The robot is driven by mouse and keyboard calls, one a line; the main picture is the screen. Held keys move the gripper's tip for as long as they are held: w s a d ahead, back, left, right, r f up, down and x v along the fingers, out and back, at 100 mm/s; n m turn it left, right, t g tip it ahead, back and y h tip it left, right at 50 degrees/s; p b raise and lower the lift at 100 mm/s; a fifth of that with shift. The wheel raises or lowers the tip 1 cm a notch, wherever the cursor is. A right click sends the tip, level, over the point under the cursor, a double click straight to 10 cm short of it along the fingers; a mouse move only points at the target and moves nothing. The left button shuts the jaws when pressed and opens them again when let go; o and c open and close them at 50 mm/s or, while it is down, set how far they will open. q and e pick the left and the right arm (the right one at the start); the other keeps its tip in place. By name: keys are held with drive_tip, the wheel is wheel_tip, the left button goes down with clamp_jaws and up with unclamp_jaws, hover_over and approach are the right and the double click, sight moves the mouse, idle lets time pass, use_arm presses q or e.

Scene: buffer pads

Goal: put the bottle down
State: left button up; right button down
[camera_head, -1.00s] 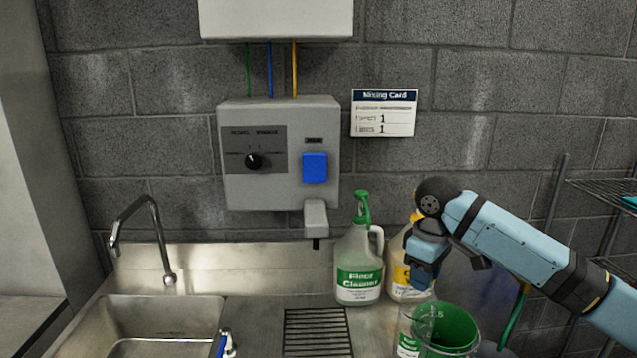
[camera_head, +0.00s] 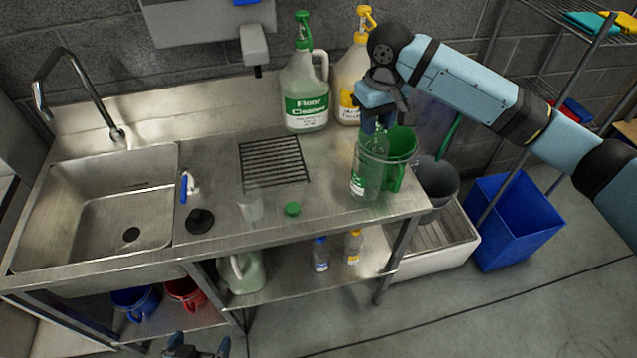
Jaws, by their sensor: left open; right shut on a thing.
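My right gripper (camera_head: 376,122) is shut on the neck of a clear bottle (camera_head: 366,178) with a green-and-white label. The bottle is roughly upright at the counter's right end, in front of a green pitcher (camera_head: 403,144), and overlaps it in view. I cannot tell whether its base touches the steel counter (camera_head: 225,255). A loose green cap (camera_head: 292,209) lies on the counter to the bottle's left. My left gripper (camera_head: 196,350) is open and empty at the bottom edge, in front of the counter and low.
A small clear cup (camera_head: 250,206) and a black disc (camera_head: 199,221) stand left of the cap. Behind are a drain grate (camera_head: 273,162), the floor cleaner jug (camera_head: 305,90) and a yellow-topped jug (camera_head: 351,75). The sink (camera_head: 95,205) is at left. Counter is clear between cap and bottle.

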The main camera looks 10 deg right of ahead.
drive_tip(key=w+a+r+n+b, duration=0.1)
drive_tip(key=w+a+r+n, duration=0.15)
drive_tip(key=r+n, duration=0.3)
drive_tip(key=w+a+r+n+b, duration=0.1)
drive_tip(key=w+a+r+n, duration=0.15)
drive_tip(key=r+n, duration=0.3)
wheel_tip(320, 180, down, 20)
drive_tip(key=a+n+p, duration=0.1)
drive_tip(key=shift+s+a+r+n, duration=0.2)
drive_tip(key=shift+s+n, duration=0.1)
drive_tip(key=shift+s, duration=0.05)
drive_tip(key=shift+f, duration=0.1)
drive_tip(key=c, duration=0.8)
unclamp_jaws()
drive_tip(key=shift+o, duration=0.2)
